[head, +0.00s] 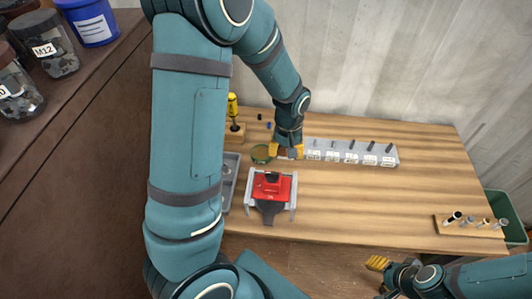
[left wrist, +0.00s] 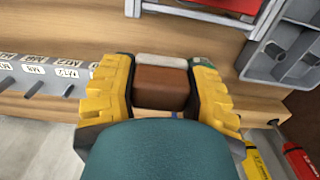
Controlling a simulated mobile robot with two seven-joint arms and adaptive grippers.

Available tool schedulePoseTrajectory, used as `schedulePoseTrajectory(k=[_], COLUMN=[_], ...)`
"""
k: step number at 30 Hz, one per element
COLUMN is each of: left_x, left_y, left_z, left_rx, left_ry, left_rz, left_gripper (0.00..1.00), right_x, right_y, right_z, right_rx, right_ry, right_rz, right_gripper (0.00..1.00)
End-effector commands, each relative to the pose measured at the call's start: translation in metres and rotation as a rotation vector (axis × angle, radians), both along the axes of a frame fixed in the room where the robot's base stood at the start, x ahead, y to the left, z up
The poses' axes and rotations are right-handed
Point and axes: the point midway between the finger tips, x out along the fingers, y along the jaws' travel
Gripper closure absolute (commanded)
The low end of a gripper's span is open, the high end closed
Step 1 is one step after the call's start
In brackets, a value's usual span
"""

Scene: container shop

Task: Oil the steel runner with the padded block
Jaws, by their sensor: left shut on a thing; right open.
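The padded block (left wrist: 160,80) is brown with a pale pad along its far edge. My left gripper (left wrist: 161,88) is shut on it, one yellow finger on each side. One rail (left wrist: 205,12) shows at the top of the left wrist view; I take these for the steel runner. My right gripper (head: 377,263) is empty and open by the table's front edge.
A grey labelled rack with pegs (head: 350,152) runs right of my left gripper. A grey tray (head: 229,175) and a yellow screwdriver (head: 233,106) are at the left. A wooden holder (head: 465,228) and green bin (head: 510,215) are at the right. The table's middle is clear.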

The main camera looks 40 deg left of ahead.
Motion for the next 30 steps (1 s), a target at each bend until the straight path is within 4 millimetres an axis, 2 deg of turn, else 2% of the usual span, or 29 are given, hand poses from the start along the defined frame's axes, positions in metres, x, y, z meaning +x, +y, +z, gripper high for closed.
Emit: schedulePoseTrajectory(k=[5,8,18,21,30], left_x=[0.0,0.002,0.012,0.012,0.012], left_y=[0.001,0.01,0.082,0.095,0.102], left_z=[0.0,-0.002,-0.008,-0.008,-0.018], left_rx=[0.0,0.0,-0.001,-0.001,0.0], left_ry=[0.0,0.0,-0.001,-0.001,0.0], left_rz=[0.006,0.07,0.626,0.731,0.789], left_gripper=[0.79,0.79,0.79,0.79,0.79], right_x=[0.0,0.0,0.0,0.0,0.001], right_y=[0.0,0.0,0.001,0.001,0.001], right_z=[0.0,-0.002,-0.013,-0.014,-0.023], right_rx=[0.0,0.0,-0.002,-0.003,-0.004], right_ry=[0.0,0.0,0.0,0.001,0.001], right_rz=[0.0,0.0,0.0,0.0,-0.001], right_gripper=[0.53,0.53,0.53,0.53,0.53])
